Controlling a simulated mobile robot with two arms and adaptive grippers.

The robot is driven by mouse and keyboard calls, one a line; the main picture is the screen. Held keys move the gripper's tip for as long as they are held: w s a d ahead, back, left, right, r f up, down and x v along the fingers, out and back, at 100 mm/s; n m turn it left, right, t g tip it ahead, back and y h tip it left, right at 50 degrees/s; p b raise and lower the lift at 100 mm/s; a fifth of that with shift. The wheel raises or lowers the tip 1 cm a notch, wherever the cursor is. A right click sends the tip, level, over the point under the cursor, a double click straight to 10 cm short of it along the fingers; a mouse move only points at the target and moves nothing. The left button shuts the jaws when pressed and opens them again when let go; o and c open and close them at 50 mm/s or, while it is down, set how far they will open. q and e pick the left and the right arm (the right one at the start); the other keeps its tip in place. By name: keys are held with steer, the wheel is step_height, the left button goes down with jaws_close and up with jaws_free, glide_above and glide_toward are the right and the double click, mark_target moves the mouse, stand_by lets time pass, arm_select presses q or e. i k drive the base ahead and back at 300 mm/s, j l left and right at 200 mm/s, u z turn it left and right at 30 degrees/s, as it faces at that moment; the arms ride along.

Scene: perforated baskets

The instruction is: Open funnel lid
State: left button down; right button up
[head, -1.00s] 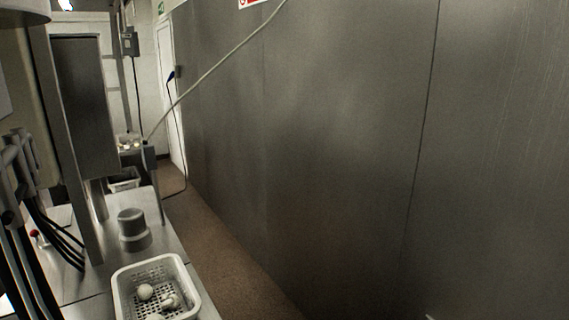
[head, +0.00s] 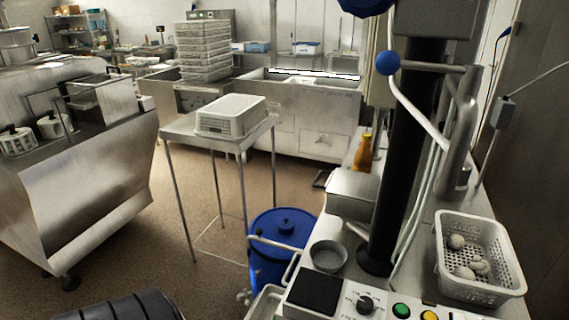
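No part clearly shows as a funnel lid in the head view. A machine stands at the right, with a black column (head: 401,150), a steel handle frame with a blue ball knob (head: 387,63), and a control panel (head: 345,299) with a dial and coloured buttons. A steel box-like part (head: 351,193) with a flat top sits left of the column. A small round grey cup (head: 328,256) stands in front of it. I cannot tell which part is the funnel. Neither of my grippers is in view.
A blue lidded bin (head: 283,233) stands left of the machine. A white perforated basket (head: 478,284) holds several pale balls at the right. A steel table (head: 176,127) carries an upturned basket (head: 231,116). Brown floor (head: 190,281) is open at the left centre.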

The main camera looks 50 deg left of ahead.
mark_target(352, 184)
steer(key=k+j+u, duration=0.15)
steer(key=j, duration=0.4)
steer(key=k+j+u, duration=0.15)
steer(key=j, duration=0.4)
steer(key=j+u, duration=0.15)
steer(key=j, duration=0.45)
